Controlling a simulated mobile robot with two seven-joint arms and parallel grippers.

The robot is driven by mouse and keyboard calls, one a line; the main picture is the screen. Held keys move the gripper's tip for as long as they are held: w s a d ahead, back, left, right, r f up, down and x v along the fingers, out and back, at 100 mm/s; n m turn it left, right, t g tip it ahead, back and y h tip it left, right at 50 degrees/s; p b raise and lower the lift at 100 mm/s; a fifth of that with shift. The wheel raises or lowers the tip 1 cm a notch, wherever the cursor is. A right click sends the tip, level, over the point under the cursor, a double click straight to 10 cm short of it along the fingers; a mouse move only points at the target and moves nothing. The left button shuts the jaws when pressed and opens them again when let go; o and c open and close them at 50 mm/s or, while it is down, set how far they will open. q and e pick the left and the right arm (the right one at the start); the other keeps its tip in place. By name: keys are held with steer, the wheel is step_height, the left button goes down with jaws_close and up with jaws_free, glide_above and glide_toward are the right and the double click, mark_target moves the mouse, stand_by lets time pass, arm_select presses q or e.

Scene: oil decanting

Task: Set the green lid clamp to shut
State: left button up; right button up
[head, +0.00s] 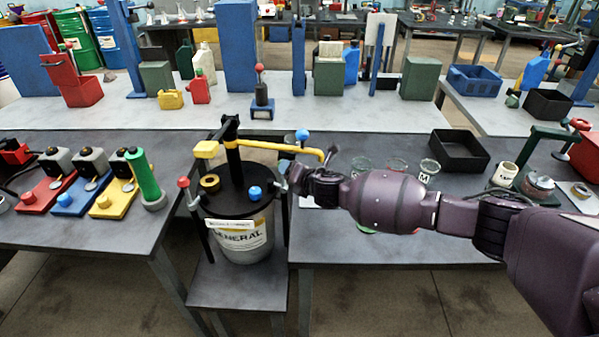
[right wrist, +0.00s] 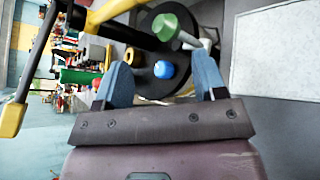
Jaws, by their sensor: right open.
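The drum (head: 245,245) stands on a low stand and has a black lid (head: 232,203). In the right wrist view the green knob (right wrist: 165,27) of the green lid clamp sits on a pale lever near the lid's edge, just beyond my fingertips. In the head view I cannot make it out; my right gripper covers that side. My right gripper (head: 284,178) is at the right edge of the lid. In the wrist view its two blue fingers (right wrist: 163,68) are spread apart with nothing held between them. My left gripper is not in view.
A red-knobbed clamp (head: 184,183) is on the drum's left side. Blue knobs show on the lid (head: 255,193) and behind it (head: 302,135). A yellow pump spout (head: 275,146) passes above the lid. Glass jars (head: 362,167) stand behind my right arm.

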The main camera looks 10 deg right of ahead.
steer(key=shift+v, duration=1.15)
steer(key=s+a+r+m+y, duration=0.1)
steer(key=a+r+m+y, duration=0.2)
steer(key=a+r+m, duration=0.3)
steer(key=s+f+m, duration=0.2)
steer(key=s+m, duration=0.5)
steer(key=m, duration=0.2)
steer(key=s+d+f+m+h, duration=0.2)
steer(key=s+d+f+m, duration=0.3)
steer(key=s, duration=0.4)
steer(key=s+d+f+m+g+h, duration=0.1)
steer(key=s+d+f+m+h, duration=0.1)
steer(key=s+d+f+m, duration=0.3)
steer(key=s+d+f+m+h+b, duration=0.1)
steer(key=s+d+f+m+h, duration=0.2)
steer(key=s+f, duration=0.7)
steer(key=s+d+m, duration=0.2)
steer(key=s+d, duration=0.2)
steer(key=s, duration=0.1)
steer(key=shift+s+d+g, duration=0.25)
steer(key=shift+g, duration=0.15)
